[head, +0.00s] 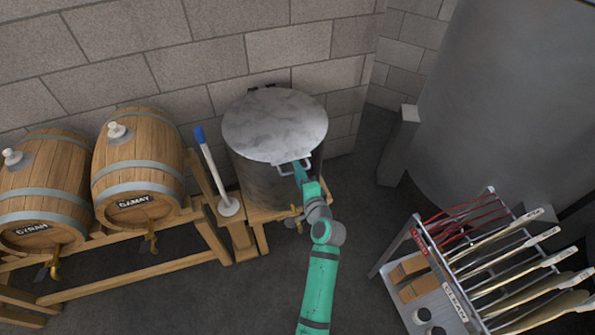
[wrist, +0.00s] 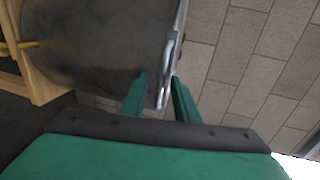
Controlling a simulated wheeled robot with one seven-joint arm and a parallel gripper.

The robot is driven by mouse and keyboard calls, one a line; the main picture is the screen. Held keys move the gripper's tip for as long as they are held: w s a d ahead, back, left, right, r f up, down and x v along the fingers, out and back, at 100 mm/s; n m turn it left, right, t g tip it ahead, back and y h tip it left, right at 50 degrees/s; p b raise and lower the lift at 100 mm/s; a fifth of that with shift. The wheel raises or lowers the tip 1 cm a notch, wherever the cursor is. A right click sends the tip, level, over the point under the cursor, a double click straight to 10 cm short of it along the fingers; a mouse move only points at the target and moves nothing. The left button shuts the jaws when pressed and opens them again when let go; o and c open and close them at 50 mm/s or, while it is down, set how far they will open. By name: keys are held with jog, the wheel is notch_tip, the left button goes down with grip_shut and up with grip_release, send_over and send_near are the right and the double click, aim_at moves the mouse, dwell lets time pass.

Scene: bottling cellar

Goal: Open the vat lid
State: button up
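The steel vat (head: 262,178) stands on a wooden stand at the wall, also filling the upper left of the wrist view (wrist: 90,45). Its round grey lid (head: 275,120) lies shut on top, with dark hinge parts at the back. A metal bar handle (head: 283,168) sticks out from the lid's front edge. My gripper (head: 298,172) is at this handle. In the wrist view the two green fingers (wrist: 159,80) are apart, with the handle (wrist: 164,88) between them. A gap shows between the left finger and the bar; whether the right finger touches it is unclear.
Two wooden barrels (head: 140,170) lie on a rack at left. A blue-topped white pole (head: 213,170) stands between rack and vat. A rack of paddles (head: 460,265) is at right, before a large grey tank (head: 490,110). Floor between is clear.

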jog(key=shift+w+a, duration=0.1)
jog(key=shift+w, duration=0.3)
